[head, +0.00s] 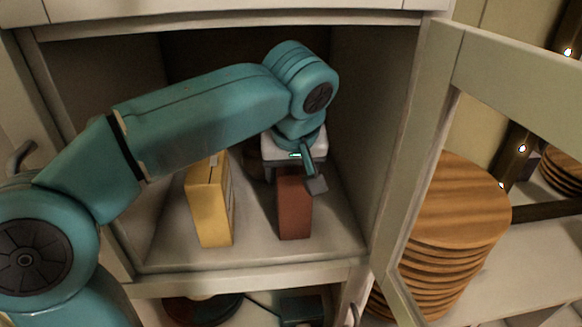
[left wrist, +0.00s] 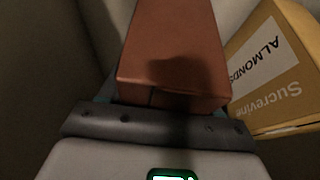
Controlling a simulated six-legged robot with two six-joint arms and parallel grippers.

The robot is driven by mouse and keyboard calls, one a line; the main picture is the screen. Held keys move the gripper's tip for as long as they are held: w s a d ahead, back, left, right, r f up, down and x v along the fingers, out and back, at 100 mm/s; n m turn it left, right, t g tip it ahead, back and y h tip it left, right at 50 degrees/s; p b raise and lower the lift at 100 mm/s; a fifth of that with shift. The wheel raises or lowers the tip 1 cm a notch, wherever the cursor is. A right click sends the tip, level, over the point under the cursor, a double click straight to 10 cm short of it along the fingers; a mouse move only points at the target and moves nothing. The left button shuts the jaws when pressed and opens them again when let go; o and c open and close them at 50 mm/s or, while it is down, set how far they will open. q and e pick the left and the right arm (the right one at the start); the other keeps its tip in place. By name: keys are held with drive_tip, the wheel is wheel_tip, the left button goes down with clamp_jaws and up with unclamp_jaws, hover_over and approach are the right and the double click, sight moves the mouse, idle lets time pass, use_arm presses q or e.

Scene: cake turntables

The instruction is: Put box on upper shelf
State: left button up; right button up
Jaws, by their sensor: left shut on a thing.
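A reddish-brown box (head: 294,210) is upright inside the open cabinet compartment, its base at or very near the shelf floor (head: 260,250); I cannot tell if it touches. My left gripper (head: 301,176) comes down from above and is shut on the top of this box. One finger shows on its right side in the head view; the other is hidden. In the left wrist view the brown box (left wrist: 172,45) sits between the fingers, close to the palm. My right gripper is not in view.
A yellow box (head: 210,205), lettered "ALMONDS" in the left wrist view (left wrist: 275,75), stands left of the brown box with a gap. A cabinet door (head: 420,160) is open at right. Stacked wooden discs (head: 458,205) stand beyond. A lower compartment holds dark items (head: 200,308).

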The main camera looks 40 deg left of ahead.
use_arm(q)
drive_tip(key=o, duration=1.3)
drive_tip(key=shift+w+a+f, duration=0.1)
drive_tip(key=shift+w+f, duration=0.05)
drive_tip(key=shift+f, duration=0.05)
drive_tip(key=shift+s+r, duration=0.2)
drive_tip(key=shift+r, duration=0.2)
drive_tip(key=shift+s+d+r+b, duration=0.1)
drive_tip(key=shift+s+d+b, duration=0.15)
drive_tip(key=shift+d+b, duration=0.2)
drive_tip(key=shift+s+d+b, duration=0.2)
drive_tip(key=shift+d+b, duration=0.15)
drive_tip(key=shift+d, duration=0.1)
drive_tip(key=b, duration=0.3)
approach(302, 217)
wheel_tip(302, 217, down, 3)
drive_tip(key=s+d, duration=0.1)
drive_tip(key=s, duration=0.1)
drive_tip(key=shift+s, duration=0.2)
